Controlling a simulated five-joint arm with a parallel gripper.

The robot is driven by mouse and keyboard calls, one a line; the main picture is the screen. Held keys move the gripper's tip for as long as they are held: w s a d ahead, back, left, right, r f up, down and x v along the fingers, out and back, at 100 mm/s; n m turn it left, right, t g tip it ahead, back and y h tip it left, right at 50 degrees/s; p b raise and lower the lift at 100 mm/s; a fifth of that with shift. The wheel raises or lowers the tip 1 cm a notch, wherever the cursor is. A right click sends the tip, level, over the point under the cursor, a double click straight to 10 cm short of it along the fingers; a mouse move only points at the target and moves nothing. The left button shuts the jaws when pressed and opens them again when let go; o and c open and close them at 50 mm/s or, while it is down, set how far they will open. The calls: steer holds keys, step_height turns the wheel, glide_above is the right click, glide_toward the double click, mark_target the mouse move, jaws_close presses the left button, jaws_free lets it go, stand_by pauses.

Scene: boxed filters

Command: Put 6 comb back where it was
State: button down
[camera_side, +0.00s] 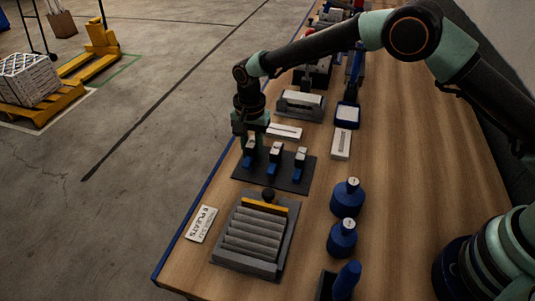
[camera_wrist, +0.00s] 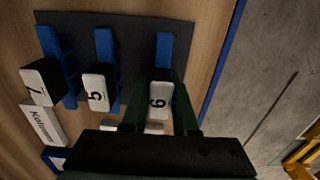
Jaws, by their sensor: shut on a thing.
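Comb 6 (camera_wrist: 158,97) has a blue body and a white-faced head marked 6. In the wrist view the green fingers of my gripper (camera_wrist: 158,112) are shut on its head, one on each side. In the side view my gripper (camera_side: 250,141) is over the left end of the dark mat (camera_side: 285,182), with the blue of comb 6 (camera_side: 247,162) below it. I cannot tell whether comb 6 rests on the mat or hangs just above it. Comb 5 (camera_wrist: 95,93) and a comb that seems marked 7 (camera_wrist: 41,86) stand in the same row.
A grey tray (camera_side: 243,268) with a pleated filter and an orange bar lies nearer the camera. A card (camera_side: 201,224) lies left of it. Blue bottles (camera_side: 347,198) stand to the right. The table's blue edge (camera_side: 215,176) is close on the left.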

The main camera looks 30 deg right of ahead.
steer(key=shift+f, duration=0.15)
steer(key=c, duration=0.7)
jaws_free()
